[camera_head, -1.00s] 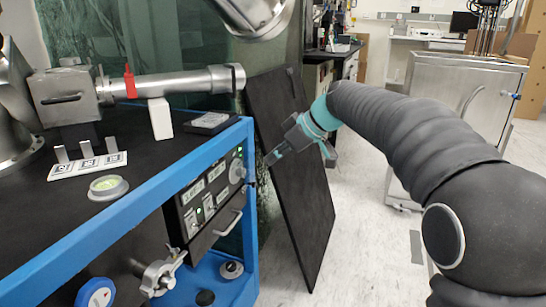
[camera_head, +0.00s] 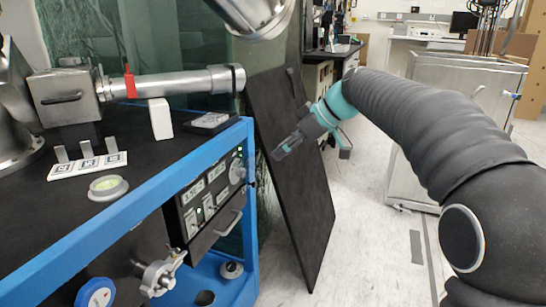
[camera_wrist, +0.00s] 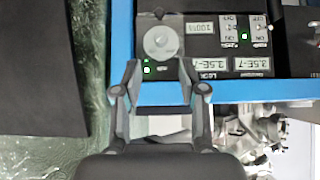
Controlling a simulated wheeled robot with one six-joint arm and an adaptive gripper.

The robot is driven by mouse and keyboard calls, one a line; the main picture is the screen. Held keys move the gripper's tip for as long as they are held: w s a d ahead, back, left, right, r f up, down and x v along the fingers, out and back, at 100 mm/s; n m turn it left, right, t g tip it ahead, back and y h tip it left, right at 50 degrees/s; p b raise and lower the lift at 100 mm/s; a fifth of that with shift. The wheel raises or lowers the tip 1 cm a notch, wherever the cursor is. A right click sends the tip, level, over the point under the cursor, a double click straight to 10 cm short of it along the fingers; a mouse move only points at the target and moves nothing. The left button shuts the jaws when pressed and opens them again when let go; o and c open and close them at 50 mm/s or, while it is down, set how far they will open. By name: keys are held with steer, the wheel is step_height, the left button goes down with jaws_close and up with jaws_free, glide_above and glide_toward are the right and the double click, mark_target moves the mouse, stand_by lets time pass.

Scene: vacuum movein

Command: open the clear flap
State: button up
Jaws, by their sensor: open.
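My gripper (camera_head: 280,151) is open and empty, in front of the black control panel (camera_head: 192,205) and to its right in the head view. In the wrist view my gripper (camera_wrist: 159,66) has its two fingers spread below a round silver knob or disc (camera_wrist: 159,42). A greyish square plate (camera_wrist: 176,22) surrounds that disc; it may be the clear flap, but I cannot tell for sure. In the head view the disc (camera_head: 237,172) is at the panel's upper right end. The fingers appear apart from the panel.
The blue frame (camera_head: 205,150) of the cart borders the panel. A dark board (camera_head: 300,215) leans behind my gripper. A drawer handle (camera_head: 228,223) projects below the panel.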

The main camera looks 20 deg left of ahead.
steer(key=v, duration=0.8)
